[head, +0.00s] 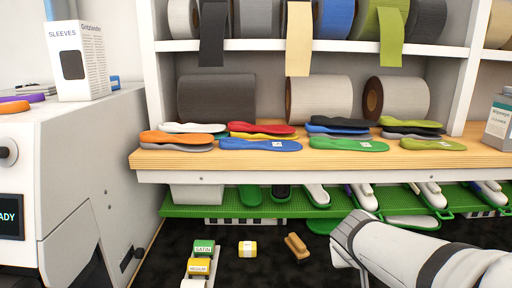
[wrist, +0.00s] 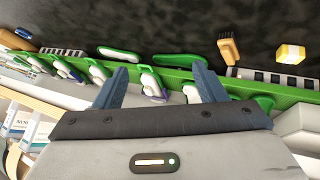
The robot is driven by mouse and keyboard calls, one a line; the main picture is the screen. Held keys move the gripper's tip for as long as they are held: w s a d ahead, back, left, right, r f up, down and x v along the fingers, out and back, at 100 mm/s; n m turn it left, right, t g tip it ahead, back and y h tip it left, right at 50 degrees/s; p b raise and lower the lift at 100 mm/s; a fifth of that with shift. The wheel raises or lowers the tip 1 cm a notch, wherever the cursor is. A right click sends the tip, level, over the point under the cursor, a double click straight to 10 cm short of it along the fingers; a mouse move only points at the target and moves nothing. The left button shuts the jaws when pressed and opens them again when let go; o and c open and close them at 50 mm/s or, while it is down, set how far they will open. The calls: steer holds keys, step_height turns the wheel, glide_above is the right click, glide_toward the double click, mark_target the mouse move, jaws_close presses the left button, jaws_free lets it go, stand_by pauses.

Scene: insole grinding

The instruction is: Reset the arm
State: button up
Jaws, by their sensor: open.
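My arm comes in from the lower right of the head view, its white and grey links in front of the green shelf. My gripper shows in the wrist view (wrist: 160,88), its two blue-grey fingers spread wide apart with nothing between them. Beyond the fingers are the green shelf and the tools on it. In the head view the fingers are mostly hidden behind the arm's end.
Several insoles, one blue (head: 260,145), lie on the wooden shelf (head: 300,160). Tools hang along the green shelf (head: 190,211) below. A brush (head: 297,248) and a yellow block (head: 247,249) lie on the dark floor. A white machine (head: 70,190) stands left.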

steer(key=s+a+f+g+y+b, duration=0.1)
steer(key=s+a+f+y, duration=0.1)
steer(key=s+a, duration=0.2)
steer(key=s+a+f+n+g+y, duration=0.1)
steer(key=s+a, duration=0.3)
steer(key=s, duration=0.5)
steer(key=shift+f+g+y+b, duration=0.35)
steer(key=shift+f+g+y, duration=0.45)
steer(key=shift+f, duration=0.05)
